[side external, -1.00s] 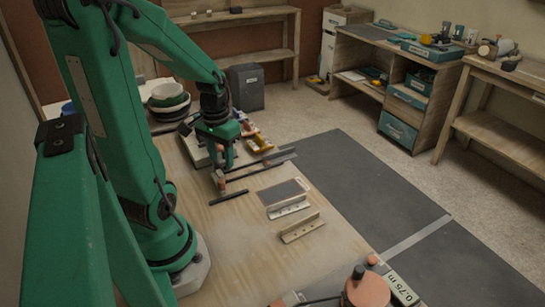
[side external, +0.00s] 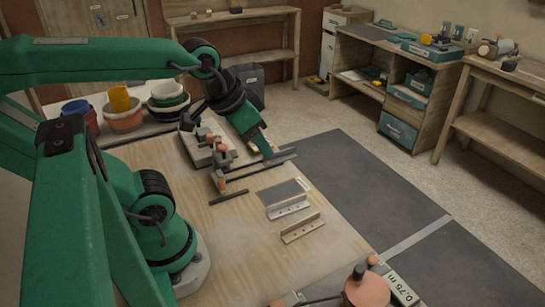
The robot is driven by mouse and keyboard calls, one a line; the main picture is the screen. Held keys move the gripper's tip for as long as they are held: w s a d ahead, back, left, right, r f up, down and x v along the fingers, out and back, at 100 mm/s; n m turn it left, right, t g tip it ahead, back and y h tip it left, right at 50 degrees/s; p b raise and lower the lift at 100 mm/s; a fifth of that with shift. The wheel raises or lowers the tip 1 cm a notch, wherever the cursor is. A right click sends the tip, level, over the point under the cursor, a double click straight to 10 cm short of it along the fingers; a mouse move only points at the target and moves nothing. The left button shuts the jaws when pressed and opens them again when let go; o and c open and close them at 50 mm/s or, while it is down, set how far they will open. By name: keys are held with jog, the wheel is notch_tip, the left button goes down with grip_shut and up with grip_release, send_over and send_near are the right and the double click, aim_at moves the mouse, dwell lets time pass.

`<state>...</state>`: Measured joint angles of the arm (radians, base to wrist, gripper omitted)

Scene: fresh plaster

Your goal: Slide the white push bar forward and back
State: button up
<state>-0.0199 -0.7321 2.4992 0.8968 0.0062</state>
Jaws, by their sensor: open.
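A pale, whitish angled bar (side external: 288,209) lies on the wooden worktop at the near edge of a small grey plate (side external: 281,192). A second, more beige bar with holes (side external: 301,228) lies just in front of it. I cannot tell for certain which of the two is the push bar. My gripper (side external: 267,153) is open and points down and to the right, near dark rails on the worktop. It is beyond the plate and both bars and apart from them. Its fingertips are small in the picture, and I see nothing held.
An orange-jointed fixture (side external: 219,165) stands left of my gripper. A short dark bar (side external: 229,197) lies on the worktop (side external: 240,240). Buckets (side external: 124,117) and stacked bowls (side external: 168,101) are at the back left. An orange rounded object (side external: 366,289) is at the near edge.

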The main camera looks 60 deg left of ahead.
jog(key=shift+s+d+r, duration=0.1)
jog(key=shift+d+r, duration=0.05)
jog(key=shift+d, duration=0.1)
jog(key=shift+a, duration=0.1)
jog(key=n+g, duration=0.5)
jog(key=n, duration=0.6)
send_over(221, 181)
jog(key=f, duration=1.2)
jog(key=shift+w+d+f, duration=0.2)
jog(key=shift+w, duration=0.05)
jog(key=shift+s+a+f, duration=0.25)
jog(key=shift+a+f, duration=0.05)
jog(key=shift+f, duration=0.05)
jog(key=shift+f, duration=0.2)
jog(key=shift+f, duration=3.7)
